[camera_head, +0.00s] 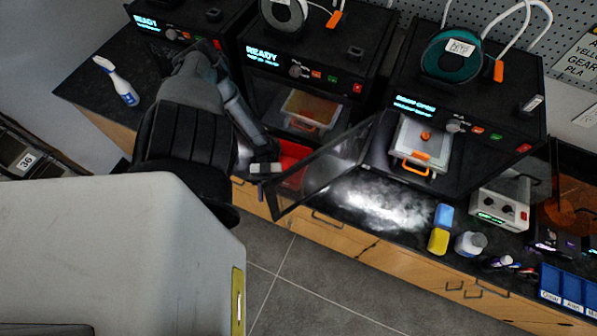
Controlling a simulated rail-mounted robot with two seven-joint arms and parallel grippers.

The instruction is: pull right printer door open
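The right printer (465,105) is a black box with a teal spool on top and a lit display that seems to read "DOOR OPEN". Its dark-framed glass door (325,168) stands swung out to the left, angled over the counter's front edge. The printer's inside shows a pale bed with an orange handle. My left gripper (265,168) is just left of the door's free end, with pale fingertips low over the counter's front. I cannot tell whether it touches the door or how far its fingers are apart. My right gripper is out of view.
The middle printer (312,55) and left printer stand alongside with "READY" displays. A red item (292,160) lies behind the door. Blue and yellow sponges (441,230), a jar and a control box are at right. Grey floor lies in front.

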